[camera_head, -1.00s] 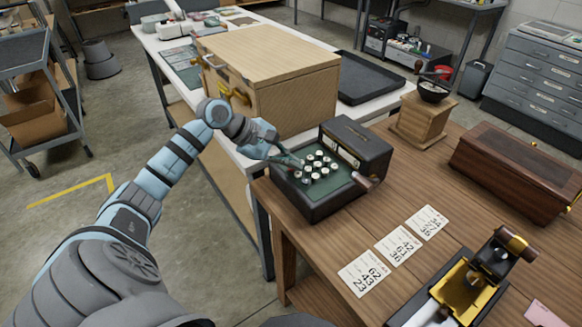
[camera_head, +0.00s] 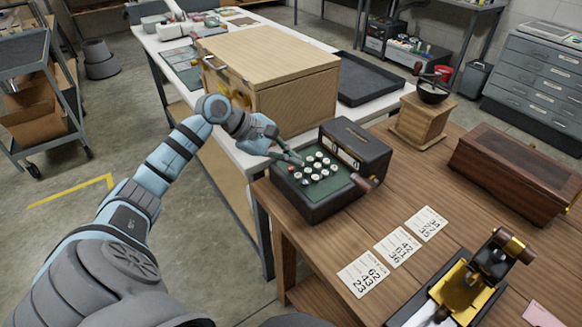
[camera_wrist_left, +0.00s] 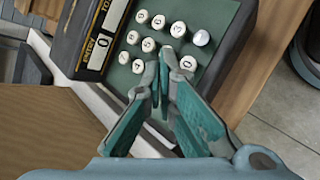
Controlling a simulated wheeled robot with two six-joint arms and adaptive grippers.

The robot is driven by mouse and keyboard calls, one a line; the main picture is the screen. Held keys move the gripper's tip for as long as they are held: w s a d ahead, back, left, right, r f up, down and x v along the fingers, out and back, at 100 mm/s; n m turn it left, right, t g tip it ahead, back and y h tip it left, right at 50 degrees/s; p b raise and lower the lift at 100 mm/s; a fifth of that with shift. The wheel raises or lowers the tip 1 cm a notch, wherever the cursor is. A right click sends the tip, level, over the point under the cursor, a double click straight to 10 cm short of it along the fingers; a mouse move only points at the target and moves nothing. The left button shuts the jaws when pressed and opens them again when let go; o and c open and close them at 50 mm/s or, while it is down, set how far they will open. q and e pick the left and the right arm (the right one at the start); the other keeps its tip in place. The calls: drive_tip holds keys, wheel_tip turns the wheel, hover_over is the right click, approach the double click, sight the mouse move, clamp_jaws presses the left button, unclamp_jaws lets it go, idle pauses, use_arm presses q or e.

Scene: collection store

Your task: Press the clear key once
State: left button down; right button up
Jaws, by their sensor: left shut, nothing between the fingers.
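The dark adding machine (camera_head: 325,205) stands on the left end of the wooden table, with several round white keys (camera_head: 323,173) on a green key panel (camera_head: 343,186). One red key (camera_head: 291,169) sits at the panel's left edge; I cannot read a label on it. My left gripper (camera_head: 299,161) is shut and empty, its tips over the upper left of the keys. In the left wrist view the shut fingertips (camera_wrist_left: 164,56) overlap the keys and hide part of them; the red key does not show there. I cannot tell whether the tips touch a key. My right gripper is out of view.
A wooden chest (camera_head: 270,75) stands behind my left gripper on the light table. A crank handle (camera_head: 365,184) sticks out at the machine's right side. Number cards (camera_head: 363,275) lie in front, and a brass-and-black device (camera_head: 470,280) stands at the lower right.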

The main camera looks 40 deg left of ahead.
sight(291, 170)
use_arm(q)
drive_tip(key=shift+r, duration=0.1)
drive_tip(key=shift+r+p, duration=1.45)
drive_tip(key=shift+r, duration=1)
